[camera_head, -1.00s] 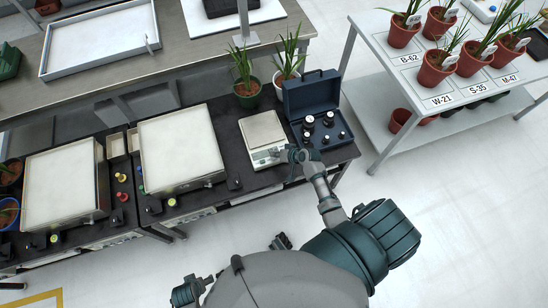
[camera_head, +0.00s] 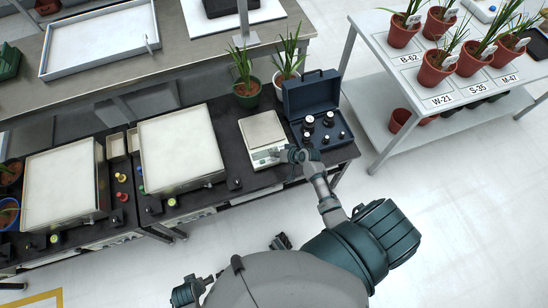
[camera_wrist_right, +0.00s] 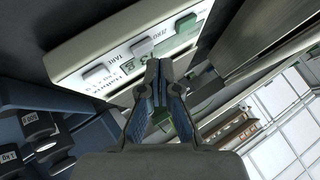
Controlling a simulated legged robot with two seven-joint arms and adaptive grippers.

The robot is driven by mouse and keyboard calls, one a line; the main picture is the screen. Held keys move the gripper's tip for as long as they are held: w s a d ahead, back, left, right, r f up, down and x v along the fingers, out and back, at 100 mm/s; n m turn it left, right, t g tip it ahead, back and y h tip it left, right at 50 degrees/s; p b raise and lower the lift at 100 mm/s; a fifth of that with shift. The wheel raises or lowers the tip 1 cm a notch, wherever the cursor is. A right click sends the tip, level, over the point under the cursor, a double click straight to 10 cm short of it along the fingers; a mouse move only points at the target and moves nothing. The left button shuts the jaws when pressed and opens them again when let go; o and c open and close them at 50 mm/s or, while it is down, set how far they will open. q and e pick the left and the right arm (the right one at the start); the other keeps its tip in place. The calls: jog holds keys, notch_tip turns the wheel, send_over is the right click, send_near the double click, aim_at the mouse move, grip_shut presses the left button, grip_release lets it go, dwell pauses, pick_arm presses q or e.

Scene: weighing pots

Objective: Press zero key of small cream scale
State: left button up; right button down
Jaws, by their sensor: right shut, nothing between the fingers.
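The small cream scale (camera_head: 262,128) stands on the dark bench in the head view, with a pale square pan and a front panel facing me. In the right wrist view its cream panel (camera_wrist_right: 75,55) fills the top, with printed labels, including ZERO and TARE, and pale keys such as this one (camera_wrist_right: 97,75) and a grey one (camera_wrist_right: 186,24). My right gripper (camera_head: 283,155) is at the scale's front right corner. In the wrist view its fingertips (camera_wrist_right: 157,66) are together and empty, close over the panel; contact with a key cannot be told.
The open blue weight case (camera_head: 312,107) with black weights stands close right of the scale. Two potted plants (camera_head: 247,88) stand behind it. A large pale-topped scale (camera_head: 180,150) is to the left. A white table (camera_head: 400,75) with labelled pots is at right.

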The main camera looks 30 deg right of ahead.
jog(key=shift+f, duration=0.1)
jog(key=shift+f, duration=0.25)
jog(key=shift+f+b, duration=0.3)
jog(key=shift+f, duration=0.15)
dwell(0.5)
dwell(0.4)
jog(key=shift+r+p, duration=0.85)
jog(key=shift+p, duration=0.05)
notch_tip(320, 180, up, 5)
jog(key=p, duration=0.5)
jog(key=shift+r, duration=0.1)
